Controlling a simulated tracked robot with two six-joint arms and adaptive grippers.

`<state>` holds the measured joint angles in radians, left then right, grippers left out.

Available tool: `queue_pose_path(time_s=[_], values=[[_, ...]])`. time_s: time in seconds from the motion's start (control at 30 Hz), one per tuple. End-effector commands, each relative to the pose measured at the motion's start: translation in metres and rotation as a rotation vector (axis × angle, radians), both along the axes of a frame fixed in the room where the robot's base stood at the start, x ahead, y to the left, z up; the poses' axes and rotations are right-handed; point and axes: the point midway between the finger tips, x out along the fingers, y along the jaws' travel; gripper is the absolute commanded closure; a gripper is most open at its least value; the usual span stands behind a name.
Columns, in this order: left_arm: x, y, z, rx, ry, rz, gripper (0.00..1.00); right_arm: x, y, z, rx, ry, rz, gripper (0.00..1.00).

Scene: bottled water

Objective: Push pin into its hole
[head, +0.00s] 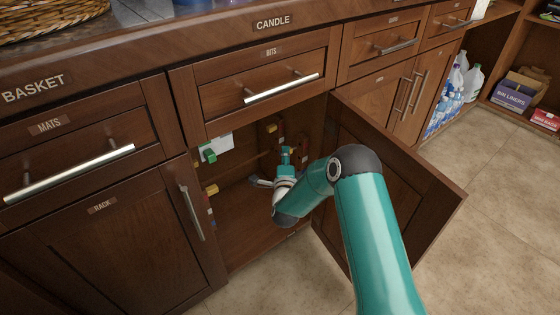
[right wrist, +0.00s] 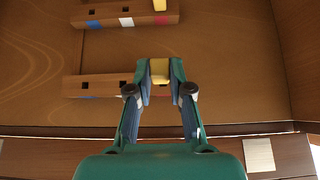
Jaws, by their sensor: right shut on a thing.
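My right gripper (head: 286,157) is inside the open cabinet below the BITS drawer. In the right wrist view the gripper (right wrist: 160,72) is shut on a yellow pin (right wrist: 159,67). The pin is in front of a wooden rail (right wrist: 103,81) with dark square holes and coloured marks below them. The fingers hide part of this rail, and I cannot tell whether the pin's tip is in a hole. A second rail (right wrist: 108,23) has blue, white and red marks, and another yellow pin (right wrist: 159,5) sits above its red mark. My left gripper is not in view.
The open cabinet door (head: 400,170) stands to the right of my right arm. Inside at the left are a green clip-like thing (head: 210,155), a white card (head: 220,144) and a yellow piece (head: 211,190). The cabinet floor (head: 250,238) looks clear.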

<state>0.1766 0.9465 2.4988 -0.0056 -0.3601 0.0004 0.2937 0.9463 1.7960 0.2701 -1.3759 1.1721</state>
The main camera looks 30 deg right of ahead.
Motion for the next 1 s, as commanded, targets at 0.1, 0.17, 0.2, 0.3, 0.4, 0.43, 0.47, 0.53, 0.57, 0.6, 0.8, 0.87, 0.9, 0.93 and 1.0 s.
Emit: queue_pose_path(time_s=[0.1,0.17,0.2,0.3,0.4,0.43,0.47,0.53,0.57,0.6,0.8,0.87,0.9,0.93,1.0], values=[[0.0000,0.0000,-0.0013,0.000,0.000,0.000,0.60,0.0004,-0.0026,0.0002,-0.001,-0.001,0.001,1.00],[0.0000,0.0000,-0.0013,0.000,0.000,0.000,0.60,0.0006,-0.0029,0.0004,-0.001,-0.001,0.001,1.00],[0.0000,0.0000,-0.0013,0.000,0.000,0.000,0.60,0.0007,-0.0030,0.0005,-0.001,-0.001,0.001,1.00],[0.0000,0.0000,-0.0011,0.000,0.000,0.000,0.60,0.0007,-0.0027,0.0006,-0.001,-0.001,0.002,1.00],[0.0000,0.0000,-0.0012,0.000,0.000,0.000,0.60,0.0010,-0.0023,0.0006,-0.001,-0.001,0.002,1.00],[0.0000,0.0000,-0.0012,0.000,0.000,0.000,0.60,0.0010,-0.0023,0.0006,-0.001,-0.001,0.002,1.00],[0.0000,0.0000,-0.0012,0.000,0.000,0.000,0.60,0.0012,-0.0019,0.0006,-0.001,-0.001,0.003,1.00],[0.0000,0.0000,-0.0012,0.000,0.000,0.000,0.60,0.0014,-0.0017,0.0005,-0.001,-0.001,0.003,1.00],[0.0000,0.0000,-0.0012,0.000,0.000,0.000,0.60,0.0014,-0.0017,0.0005,-0.001,-0.001,0.003,1.00],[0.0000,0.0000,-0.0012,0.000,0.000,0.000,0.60,0.0014,-0.0017,0.0005,-0.001,-0.001,0.003,1.00],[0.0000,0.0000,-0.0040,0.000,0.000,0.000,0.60,0.0012,-0.0018,0.0003,-0.001,-0.001,0.003,1.00],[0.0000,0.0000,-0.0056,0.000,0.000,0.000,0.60,0.0012,-0.0019,0.0005,-0.001,-0.002,0.003,1.00],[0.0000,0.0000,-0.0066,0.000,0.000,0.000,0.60,0.0010,-0.0019,0.0008,-0.001,-0.002,0.003,1.00],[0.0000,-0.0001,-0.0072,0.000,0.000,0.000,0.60,0.0010,-0.0019,0.0010,-0.001,-0.002,0.003,1.00],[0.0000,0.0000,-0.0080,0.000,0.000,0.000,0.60,0.0008,-0.0019,0.0015,-0.001,-0.002,0.003,1.00]])
